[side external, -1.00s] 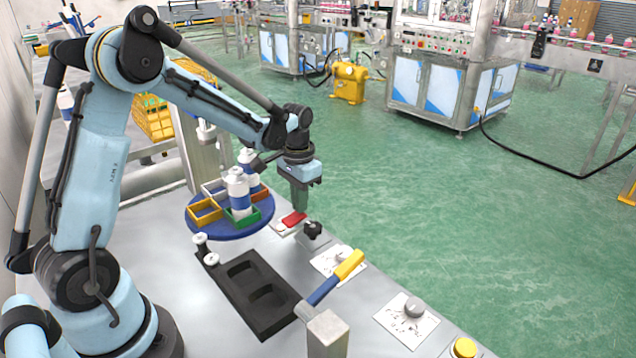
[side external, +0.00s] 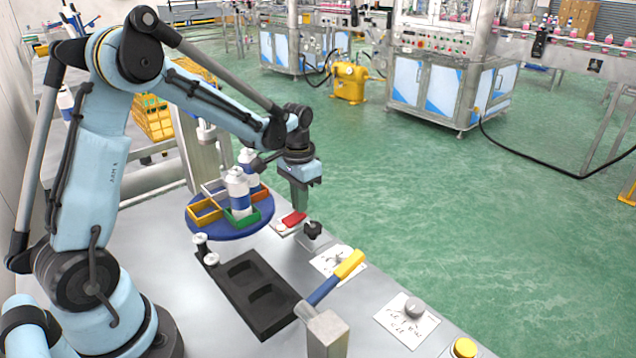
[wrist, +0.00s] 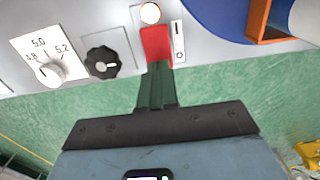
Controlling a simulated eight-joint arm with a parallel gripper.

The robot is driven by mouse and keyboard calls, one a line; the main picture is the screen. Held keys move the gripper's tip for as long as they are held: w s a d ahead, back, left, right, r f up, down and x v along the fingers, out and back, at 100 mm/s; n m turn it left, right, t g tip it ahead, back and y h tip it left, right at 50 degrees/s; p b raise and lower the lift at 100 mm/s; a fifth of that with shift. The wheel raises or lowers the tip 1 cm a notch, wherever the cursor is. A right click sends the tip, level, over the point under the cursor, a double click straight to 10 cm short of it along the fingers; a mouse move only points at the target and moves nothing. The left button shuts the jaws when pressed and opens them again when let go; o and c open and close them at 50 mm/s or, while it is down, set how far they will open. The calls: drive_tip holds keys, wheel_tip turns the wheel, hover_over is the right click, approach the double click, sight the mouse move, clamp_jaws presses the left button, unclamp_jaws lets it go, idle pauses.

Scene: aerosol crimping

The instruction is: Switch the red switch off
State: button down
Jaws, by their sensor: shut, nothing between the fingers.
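The red switch (side external: 293,218) sits on a pale plate near the far end of the bench's right edge. In the wrist view the red switch (wrist: 155,44) shows as a red lever below a round white light (wrist: 150,13). My gripper (side external: 301,207) is shut and empty, pointing down at the red switch. In the wrist view the fingertips (wrist: 157,66) overlap the near end of the red lever. I cannot tell whether they touch it. The near end of the lever is hidden behind the fingers.
A black knob (side external: 312,230) stands close beside the switch. A blue turntable (side external: 262,213) with coloured trays and white bottles is to the left. A yellow-handled lever (side external: 349,264), a grey knob (side external: 413,307) and a yellow button (side external: 464,348) line the bench edge.

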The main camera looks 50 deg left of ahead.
drive_tip(key=shift+f, duration=0.5)
idle(0.4)
idle(0.3)
wheel_tip(320, 180, up, 11)
drive_tip(key=shift+f, duration=0.2)
idle(1.0)
drive_tip(key=s+d+r+t, duration=0.1)
drive_tip(key=s+d+t, duration=0.6)
drive_tip(key=s+d, duration=0.3)
drive_tip(key=shift+s, duration=1.15)
